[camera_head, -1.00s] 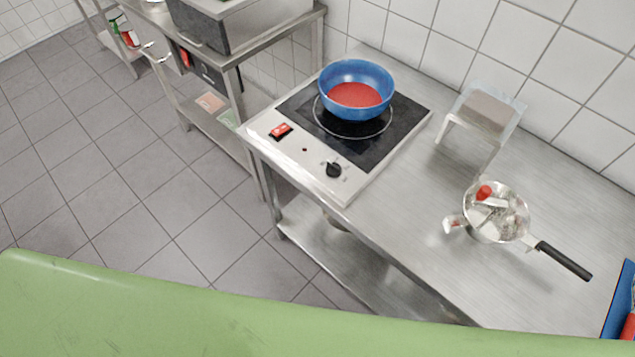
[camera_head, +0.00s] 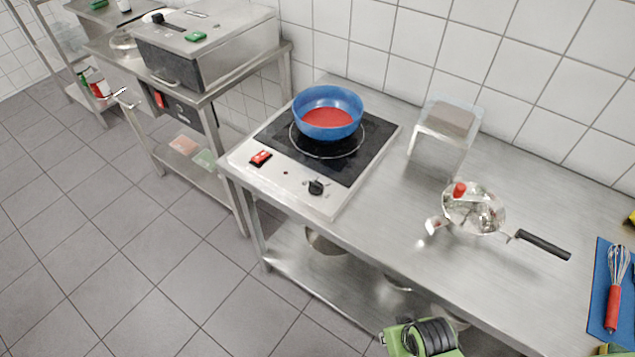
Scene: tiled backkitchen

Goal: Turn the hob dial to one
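The hob (camera_head: 243,157) is a white-framed unit with a black glass top on the steel counter. Its black dial (camera_head: 316,187) sits at the front right of the white control panel. The dial's markings are too small to read. A red switch (camera_head: 261,158) is at the front left of the panel, with a small red dot between them. A blue pan (camera_head: 329,95) with red content stands on the hob's ring.
A steel saucepan (camera_head: 474,208) with a black handle stands right of the hob. A blue board (camera_head: 605,290) with a red-handled whisk (camera_head: 615,285) lies far right. The counter between hob and saucepan is clear. Pots sit on the lower shelf.

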